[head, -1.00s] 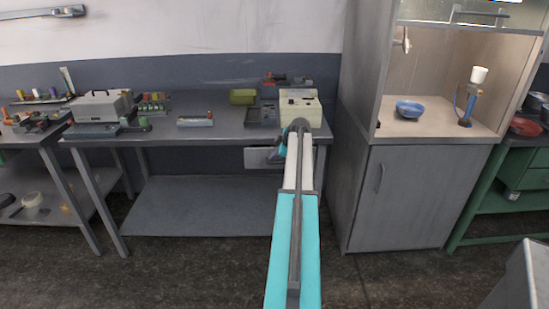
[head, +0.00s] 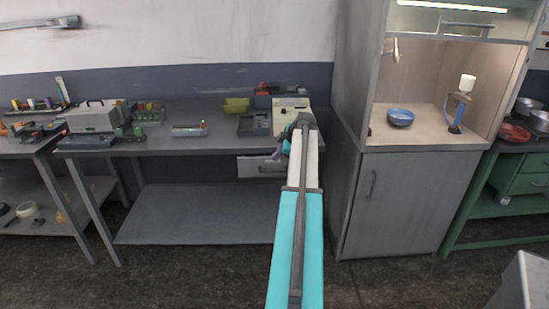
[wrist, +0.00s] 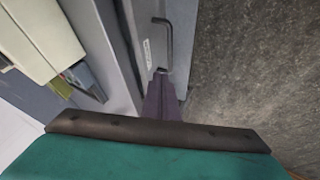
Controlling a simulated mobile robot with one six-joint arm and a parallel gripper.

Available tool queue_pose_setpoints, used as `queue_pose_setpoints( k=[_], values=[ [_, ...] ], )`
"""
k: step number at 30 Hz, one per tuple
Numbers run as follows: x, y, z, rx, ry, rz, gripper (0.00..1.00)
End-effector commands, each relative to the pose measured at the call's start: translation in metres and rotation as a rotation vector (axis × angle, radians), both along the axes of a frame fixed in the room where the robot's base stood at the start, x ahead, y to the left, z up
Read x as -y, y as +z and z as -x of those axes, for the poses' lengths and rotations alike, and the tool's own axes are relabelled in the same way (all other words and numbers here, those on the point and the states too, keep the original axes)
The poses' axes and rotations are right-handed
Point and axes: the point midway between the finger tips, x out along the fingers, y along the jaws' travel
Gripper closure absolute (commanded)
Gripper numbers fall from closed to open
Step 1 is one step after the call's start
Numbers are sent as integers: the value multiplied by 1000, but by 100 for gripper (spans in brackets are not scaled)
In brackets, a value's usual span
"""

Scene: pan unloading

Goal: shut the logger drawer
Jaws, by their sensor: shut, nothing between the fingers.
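The logger drawer (head: 255,167) is a grey front under the right end of the bench, partly hidden by my arm in the head view. In the wrist view its front (wrist: 143,45) carries a dark bar handle (wrist: 168,42) and a small white label. How far the drawer stands out is hard to tell. My gripper (wrist: 160,74) shows as purple fingers, shut and empty, with tips close to the drawer front just below the handle. Contact cannot be made out. In the head view my gripper (head: 276,155) is small, in front of the drawer.
A cream instrument box (head: 288,106) stands on the bench (head: 218,146) above the drawer. A yellow-green bin (head: 236,105) and a grey tray (head: 254,125) are beside it. A tall grey cabinet (head: 395,205) stands close on the right. The floor in front is clear.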

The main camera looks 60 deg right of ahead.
Motion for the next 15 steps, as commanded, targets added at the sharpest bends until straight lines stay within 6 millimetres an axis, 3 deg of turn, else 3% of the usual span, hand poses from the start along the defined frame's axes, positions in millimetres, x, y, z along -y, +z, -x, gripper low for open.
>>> queue_pose_setpoints(
  k=[11,15],
  values=[
    [-5,-2,-5,-1,5,-3,100],
    [-20,-17,-14,-13,4,-28,100]
  ],
)
